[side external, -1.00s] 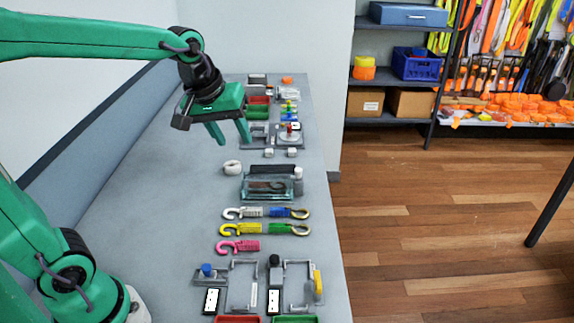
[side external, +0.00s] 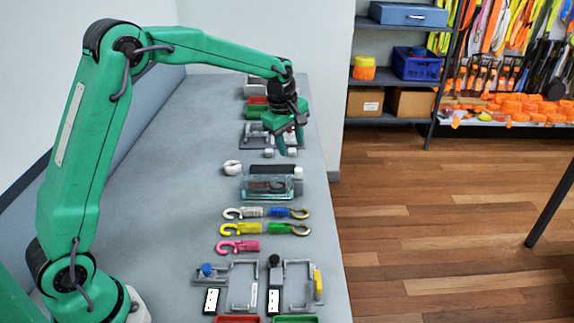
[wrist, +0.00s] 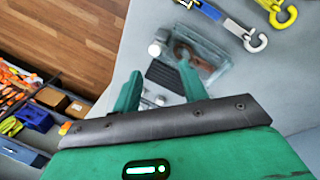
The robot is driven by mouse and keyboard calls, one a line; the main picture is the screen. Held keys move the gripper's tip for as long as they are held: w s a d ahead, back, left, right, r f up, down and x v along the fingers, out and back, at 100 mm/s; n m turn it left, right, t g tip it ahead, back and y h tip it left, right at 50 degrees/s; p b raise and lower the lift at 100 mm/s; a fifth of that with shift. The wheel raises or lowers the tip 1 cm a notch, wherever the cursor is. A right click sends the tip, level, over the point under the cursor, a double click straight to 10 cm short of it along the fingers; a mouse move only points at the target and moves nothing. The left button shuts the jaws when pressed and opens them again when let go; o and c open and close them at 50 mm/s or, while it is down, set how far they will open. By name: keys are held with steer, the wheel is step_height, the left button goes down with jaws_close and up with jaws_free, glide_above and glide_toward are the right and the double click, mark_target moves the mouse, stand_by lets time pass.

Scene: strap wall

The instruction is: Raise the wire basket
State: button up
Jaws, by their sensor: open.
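A clear glass-like tank (side external: 243,187) stands on the grey bench, with dark and brownish contents; it also shows in the wrist view (wrist: 222,62). I cannot clearly make out a wire basket; any wires in the tank are too small to tell. A black ridged panel (side external: 272,169) lies just behind the tank, and it shows in the wrist view (wrist: 163,76). My gripper (side external: 290,150) is open and empty, pointing down above the bench, beyond the tank and panel. In the wrist view its fingers (wrist: 160,72) straddle the panel in the picture, without visible contact.
A small white-capped cylinder (side external: 298,174) stands at the tank's right end, and a white roll (side external: 232,168) lies left. Hooked straps (side external: 265,213) lie in front. Clamp-like fixtures (side external: 242,288) stand nearer. Red and green trays (side external: 257,102) are behind. The bench's left side is clear.

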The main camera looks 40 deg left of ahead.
mark_target(299, 169)
steer(key=shift+w+a+f+n, duration=0.15)
steer(key=shift+w+f+n, duration=0.45)
steer(key=shift+w+f, duration=0.5)
steer(key=shift+s+f, duration=0.15)
steer(key=shift+x, duration=3.85)
jaws_close()
